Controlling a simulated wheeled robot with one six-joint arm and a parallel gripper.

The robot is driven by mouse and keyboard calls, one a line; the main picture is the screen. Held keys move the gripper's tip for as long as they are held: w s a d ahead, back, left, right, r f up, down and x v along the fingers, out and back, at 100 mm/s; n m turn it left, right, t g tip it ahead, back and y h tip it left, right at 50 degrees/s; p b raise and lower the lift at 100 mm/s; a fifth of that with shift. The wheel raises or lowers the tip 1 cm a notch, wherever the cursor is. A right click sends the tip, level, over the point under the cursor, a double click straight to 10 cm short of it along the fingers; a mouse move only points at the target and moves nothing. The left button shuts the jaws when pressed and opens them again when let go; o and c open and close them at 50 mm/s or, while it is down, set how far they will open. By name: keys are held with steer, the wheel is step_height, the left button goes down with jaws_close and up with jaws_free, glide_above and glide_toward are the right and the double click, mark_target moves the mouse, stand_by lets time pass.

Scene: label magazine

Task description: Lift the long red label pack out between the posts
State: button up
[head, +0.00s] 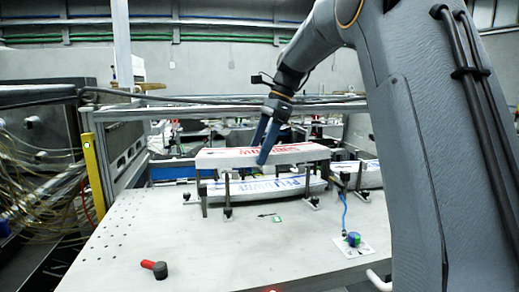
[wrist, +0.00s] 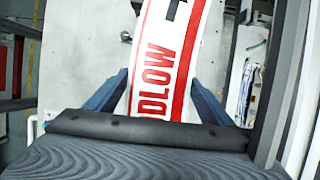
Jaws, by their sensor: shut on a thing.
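The long red label pack (head: 231,155) is white with red print and stripes. In the head view it lies level above a blue-lettered pack (head: 240,189), between upright dark posts (head: 227,195). My gripper (head: 265,152) reaches down onto the red pack near its middle. In the wrist view the red pack (wrist: 165,60) runs up between the two blue fingers of my gripper (wrist: 160,98), which are shut on it from both sides. Whether the red pack touches the pack below is hard to tell.
Another white pack (head: 362,173) lies to the right behind a post. A blue-green knob on a plate (head: 353,240) and a red-handled part (head: 154,268) sit on the pale table (head: 230,262). A rail (head: 220,111) runs behind. The table's front is mostly clear.

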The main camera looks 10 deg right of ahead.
steer(key=shift+r+p, duration=1.35)
steer(key=shift+r, duration=1.3)
steer(key=shift+s, duration=0.1)
